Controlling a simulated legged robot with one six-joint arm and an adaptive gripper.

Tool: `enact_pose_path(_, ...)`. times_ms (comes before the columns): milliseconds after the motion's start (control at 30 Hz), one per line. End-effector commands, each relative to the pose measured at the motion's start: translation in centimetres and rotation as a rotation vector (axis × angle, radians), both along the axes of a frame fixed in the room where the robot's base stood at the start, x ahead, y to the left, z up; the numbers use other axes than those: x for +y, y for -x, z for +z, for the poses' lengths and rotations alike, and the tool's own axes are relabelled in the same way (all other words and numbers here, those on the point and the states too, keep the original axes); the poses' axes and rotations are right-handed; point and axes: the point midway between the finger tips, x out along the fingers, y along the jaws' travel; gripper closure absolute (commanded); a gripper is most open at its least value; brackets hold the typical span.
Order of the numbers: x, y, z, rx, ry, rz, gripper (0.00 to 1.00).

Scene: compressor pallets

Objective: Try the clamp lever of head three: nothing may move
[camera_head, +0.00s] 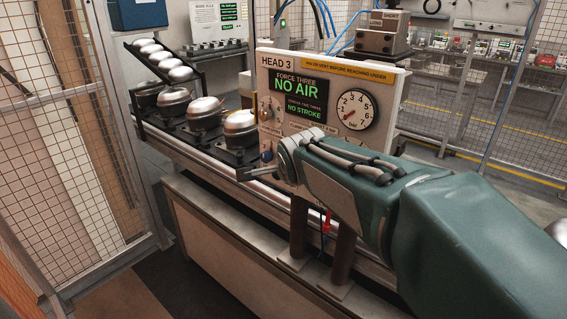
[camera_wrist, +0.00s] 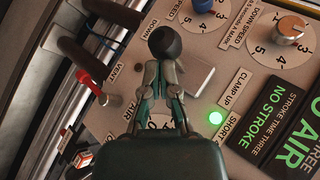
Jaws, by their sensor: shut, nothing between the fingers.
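The head three panel (camera_head: 329,92) stands upright in the head view. Its screen (camera_head: 296,98) reads "NO AIR" and "NO STROKE"; the screen also shows at the right edge of the wrist view (camera_wrist: 283,125). In the wrist view a black ball knob (camera_wrist: 164,42), apparently the clamp lever's, sits between the labels "DOWN" and "CLAMP UP". My gripper (camera_wrist: 160,72) is shut and empty, its fingertips right at the near side of the knob. I cannot tell whether they touch it. In the head view my gripper (camera_head: 250,173) is at the panel's lower left.
A red-handled valve (camera_wrist: 91,82) by the label "VENT" is left of my gripper. A green lamp (camera_wrist: 215,117) is lit on its right. A pressure gauge (camera_head: 356,110) is on the panel. Metal domes (camera_head: 206,110) stand on the line behind. Mesh fencing (camera_head: 70,120) is at left.

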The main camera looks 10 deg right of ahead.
Motion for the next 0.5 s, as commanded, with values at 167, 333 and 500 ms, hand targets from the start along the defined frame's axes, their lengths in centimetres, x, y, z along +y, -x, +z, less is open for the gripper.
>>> enact_pose_path(167, 0.1, 0.1, -1.4, 0.003, 0.0, 0.001, 1.0)
enact_pose_path(333, 0.1, 0.1, -2.1, 0.002, 0.001, 0.0, 1.0)
enact_pose_path(500, 0.1, 0.1, -2.0, 0.001, 0.001, 0.001, 1.0)
